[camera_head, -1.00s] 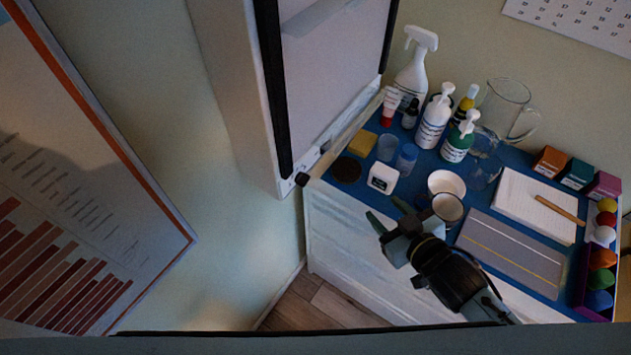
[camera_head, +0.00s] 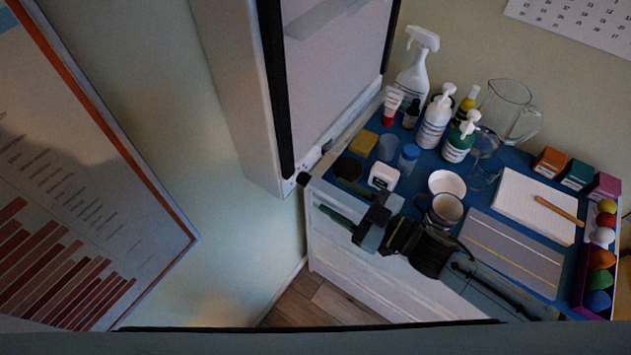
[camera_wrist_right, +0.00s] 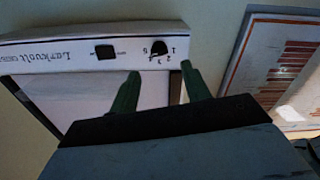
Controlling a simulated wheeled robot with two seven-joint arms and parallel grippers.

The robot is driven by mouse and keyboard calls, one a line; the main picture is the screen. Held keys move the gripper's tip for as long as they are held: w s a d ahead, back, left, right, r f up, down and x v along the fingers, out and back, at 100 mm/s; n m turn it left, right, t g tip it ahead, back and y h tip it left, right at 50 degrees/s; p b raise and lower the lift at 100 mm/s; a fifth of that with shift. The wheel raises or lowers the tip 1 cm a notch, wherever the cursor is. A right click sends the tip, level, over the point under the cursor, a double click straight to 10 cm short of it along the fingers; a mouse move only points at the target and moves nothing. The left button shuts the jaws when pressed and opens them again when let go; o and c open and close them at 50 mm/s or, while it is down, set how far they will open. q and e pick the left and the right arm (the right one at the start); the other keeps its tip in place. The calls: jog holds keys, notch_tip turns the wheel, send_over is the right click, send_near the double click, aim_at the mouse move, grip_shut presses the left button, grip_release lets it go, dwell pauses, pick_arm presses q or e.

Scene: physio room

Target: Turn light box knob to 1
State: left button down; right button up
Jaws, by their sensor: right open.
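The light box (camera_head: 230,90) is a tall white case on the wall with a pale screen in a black frame. Its dark knob (camera_head: 303,179) sits at the lower corner. In the right wrist view the knob (camera_wrist_right: 159,47) shows on the white strip, upside down, with small numbers beside it; its setting is too small to tell. My right gripper (camera_head: 337,201) is open and empty, right of and a little below the knob in the head view. In the right wrist view its green fingertips point toward the knob, apart from it. My left gripper is out of view.
A dark switch (camera_wrist_right: 106,51) sits beside the knob. Under my right arm, a cabinet with a blue top (camera_head: 405,200) holds several bottles, cups, a jug (camera_head: 508,108) and a notepad (camera_head: 525,205). A framed chart (camera_head: 80,200) hangs at left. Space below the light box is clear.

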aim_at(308, 181)
jog(key=x, duration=0.6)
jog(key=shift+c, duration=0.2)
jog(key=c, duration=0.9)
